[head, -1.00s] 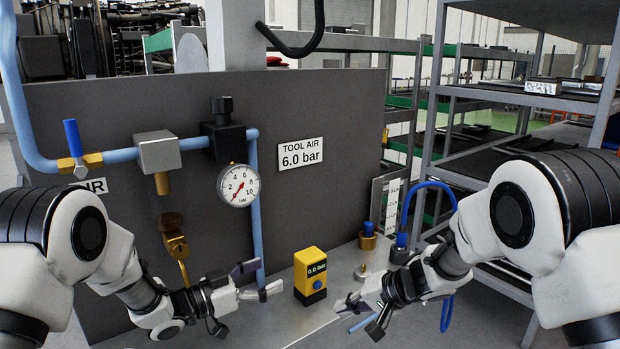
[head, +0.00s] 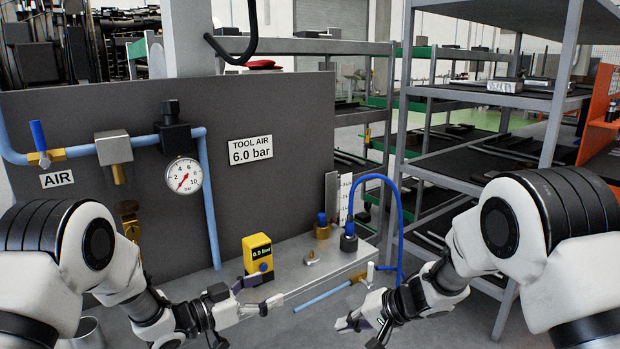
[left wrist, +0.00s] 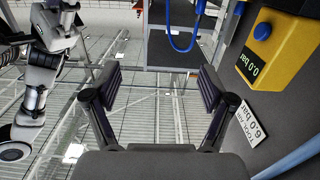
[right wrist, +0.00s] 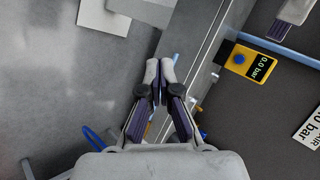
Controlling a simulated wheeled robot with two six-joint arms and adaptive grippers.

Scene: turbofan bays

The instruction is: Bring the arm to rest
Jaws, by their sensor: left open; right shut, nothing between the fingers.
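My left gripper (head: 254,297) is open and empty, low in the head view by the front of the bench near a yellow box reading 0.0 bar (head: 258,252). The left wrist view (left wrist: 160,85) shows its two fingers wide apart with nothing between them.
A grey panel (head: 80,220) carries a blue pipe, a pressure gauge (head: 183,175) with its needle near 0, and a TOOL AIR 6.0 bar sign (head: 250,150). A blue hose (head: 400,200) arches over the bench end. Grey shelving (head: 465,180) stands behind my right arm.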

